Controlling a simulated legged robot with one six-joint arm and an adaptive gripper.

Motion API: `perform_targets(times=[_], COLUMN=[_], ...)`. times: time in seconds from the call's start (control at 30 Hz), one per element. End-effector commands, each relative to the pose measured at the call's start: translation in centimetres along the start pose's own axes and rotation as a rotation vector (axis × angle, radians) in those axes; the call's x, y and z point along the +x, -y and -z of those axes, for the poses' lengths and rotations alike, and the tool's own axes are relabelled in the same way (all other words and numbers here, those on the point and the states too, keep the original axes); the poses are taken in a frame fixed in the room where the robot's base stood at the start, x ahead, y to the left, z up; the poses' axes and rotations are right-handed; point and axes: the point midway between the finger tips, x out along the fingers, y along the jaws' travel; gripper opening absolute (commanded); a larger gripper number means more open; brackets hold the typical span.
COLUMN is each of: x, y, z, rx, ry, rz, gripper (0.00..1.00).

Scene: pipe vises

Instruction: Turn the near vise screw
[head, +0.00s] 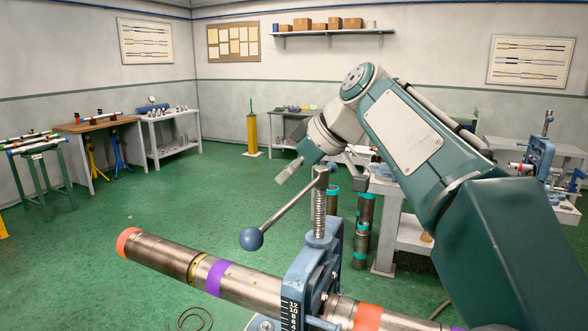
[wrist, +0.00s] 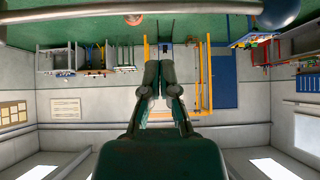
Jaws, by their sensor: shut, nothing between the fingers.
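The near vise (head: 306,270) is blue and stands upright around a steel pipe (head: 165,255) with orange and purple bands. Its threaded screw (head: 319,212) rises from the top. A slanted handle bar (head: 287,212) runs from the screw head down-left to a blue ball (head: 251,238). The ball also shows at the top right of the wrist view (wrist: 278,12). My gripper (head: 286,174) is beyond and above the bar in the head view, apparently apart from it. In the wrist view its fingers (wrist: 159,68) are together and empty.
A second blue vise (head: 541,155) stands at the right back. Dark pipes (head: 363,230) stand upright behind the near vise, beside a grey bench (head: 408,230). Workbenches (head: 98,125) line the back left. The green floor at left is largely clear.

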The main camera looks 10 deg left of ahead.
Motion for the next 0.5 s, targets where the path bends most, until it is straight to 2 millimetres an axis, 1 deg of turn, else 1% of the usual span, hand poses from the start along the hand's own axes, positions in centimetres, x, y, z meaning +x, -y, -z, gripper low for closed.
perform_targets(times=[0.03,0.1,0.3,0.33,0.5], x=[1.1,2.6,6.2,5.3,3.9], y=[0.1,0.1,0.1,0.0,0.0], z=[0.0,0.1,0.0,-0.6,-2.7], rx=[-0.001,0.0,0.0,0.003,0.003], ry=[0.003,0.004,0.003,0.002,0.0], rz=[0.004,0.005,0.004,-0.002,-0.001], gripper=[0.0,0.0,0.0,0.0,0.0])
